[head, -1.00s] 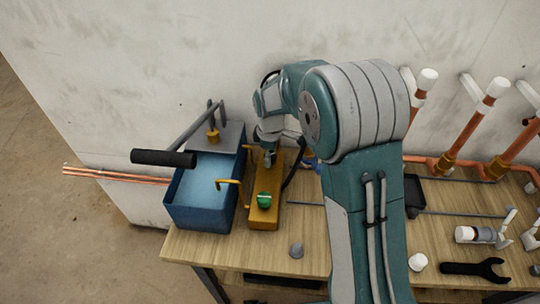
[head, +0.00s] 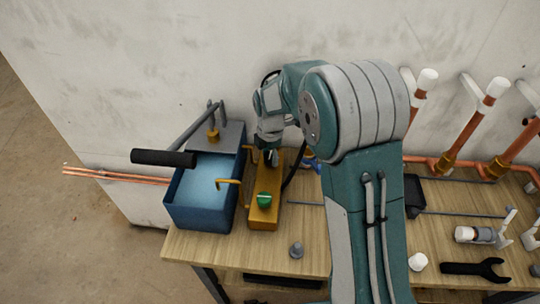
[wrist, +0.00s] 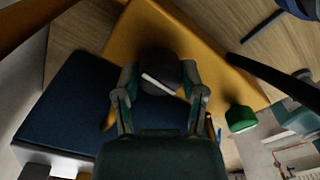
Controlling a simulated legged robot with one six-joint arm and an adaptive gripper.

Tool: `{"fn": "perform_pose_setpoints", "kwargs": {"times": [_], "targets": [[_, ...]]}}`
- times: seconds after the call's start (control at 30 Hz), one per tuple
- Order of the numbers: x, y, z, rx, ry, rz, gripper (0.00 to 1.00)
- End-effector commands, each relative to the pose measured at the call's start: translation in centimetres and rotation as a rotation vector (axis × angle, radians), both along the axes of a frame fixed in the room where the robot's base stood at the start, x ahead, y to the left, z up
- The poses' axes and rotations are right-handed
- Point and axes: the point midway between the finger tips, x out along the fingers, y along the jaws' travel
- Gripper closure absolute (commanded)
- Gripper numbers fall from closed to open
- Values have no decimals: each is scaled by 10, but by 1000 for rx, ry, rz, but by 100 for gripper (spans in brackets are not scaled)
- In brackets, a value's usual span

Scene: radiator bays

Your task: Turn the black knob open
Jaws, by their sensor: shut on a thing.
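The black knob (wrist: 158,70) sits on top of the yellow block (head: 263,217), with a white line across it that lies slanted in the wrist view. My gripper (wrist: 161,84) is shut on the knob, one finger at each side. In the head view my gripper (head: 271,155) is over the far part of the block and hides the knob. The yellow block also shows in the wrist view (wrist: 215,65). A green knob (head: 264,198) stands on the near end of the block; it also shows in the wrist view (wrist: 241,119).
A blue water tank (head: 197,217) with a black-handled lever (head: 163,158) stands close left of the block. A grey cone (head: 296,250), a white cap (head: 418,262) and a black wrench (head: 475,269) lie on the wooden bench (head: 240,252). Copper pipes (head: 460,138) stand by the wall.

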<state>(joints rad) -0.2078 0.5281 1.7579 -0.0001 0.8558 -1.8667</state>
Motion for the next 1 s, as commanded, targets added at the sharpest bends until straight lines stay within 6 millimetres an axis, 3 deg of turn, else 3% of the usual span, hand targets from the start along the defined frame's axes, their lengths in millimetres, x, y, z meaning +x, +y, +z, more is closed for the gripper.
{"fn": "perform_pose_setpoints", "kwargs": {"times": [0.3,0.77,0.8,0.87,1.0], "targets": [[1,0,-2,1,-2,94,94],[1,0,-1,0,-2,106,94],[1,0,-1,0,-2,106,38],[1,0,-1,0,-2,105,12],[0,0,-1,0,-1,105,12]]}}
